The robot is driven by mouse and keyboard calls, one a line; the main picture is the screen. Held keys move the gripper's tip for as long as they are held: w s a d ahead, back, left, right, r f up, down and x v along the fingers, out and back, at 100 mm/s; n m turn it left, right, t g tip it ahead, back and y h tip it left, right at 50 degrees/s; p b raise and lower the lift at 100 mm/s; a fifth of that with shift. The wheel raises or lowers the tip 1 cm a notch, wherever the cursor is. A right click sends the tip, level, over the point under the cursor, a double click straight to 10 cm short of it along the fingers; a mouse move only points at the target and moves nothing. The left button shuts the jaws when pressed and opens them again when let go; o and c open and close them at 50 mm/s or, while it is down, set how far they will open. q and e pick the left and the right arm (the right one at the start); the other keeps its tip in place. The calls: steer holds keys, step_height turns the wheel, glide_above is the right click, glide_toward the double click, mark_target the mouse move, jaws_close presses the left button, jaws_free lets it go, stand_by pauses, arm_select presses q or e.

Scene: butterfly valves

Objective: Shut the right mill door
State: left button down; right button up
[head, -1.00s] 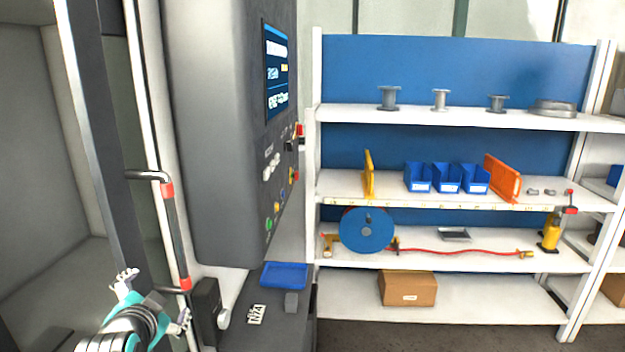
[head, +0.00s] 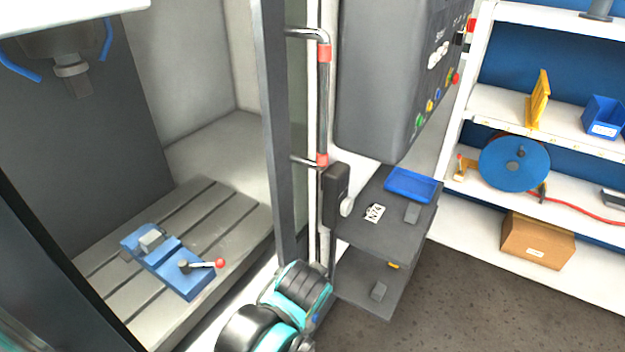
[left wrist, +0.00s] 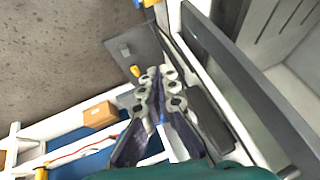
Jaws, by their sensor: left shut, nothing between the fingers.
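The right mill door (head: 277,130) is a narrow panel with a dark grey frame at the right side of the mill opening. It stands open, with the mill inside showing to its left. Its upright handle (head: 324,100) is a dark bar with red end collars. The door frame also shows at the right of the left wrist view (left wrist: 250,85). My left arm reaches up from the bottom of the head view, below the handle, and its fingers are hidden there. In the left wrist view my left gripper (left wrist: 157,82) is shut and empty. My right gripper is not in view.
A blue vise (head: 170,262) sits on the slotted mill table (head: 225,215). Right of the door are a dark box (head: 336,195), the control panel (head: 385,80) and a grey shelf stand (head: 370,235) with a blue tray. A white rack (head: 480,215) stands further right, with clear floor before it.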

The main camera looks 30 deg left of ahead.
arm_select(q)
steer(key=w+a+r+m+y, duration=0.1)
steer(key=w+a+m+y, duration=0.1)
steer(key=w+a+y, duration=0.25)
steer(key=m+t+y+b, duration=0.1)
steer(key=y+b, duration=0.1)
steer(key=y, duration=0.8)
glide_toward(294, 182)
steer(key=shift+h, duration=0.25)
steer(key=x, duration=0.3)
steer(key=b+x, duration=0.1)
steer(key=x, duration=0.2)
steer(key=shift+w+a+r, duration=0.15)
steer(key=shift+a+r, duration=0.1)
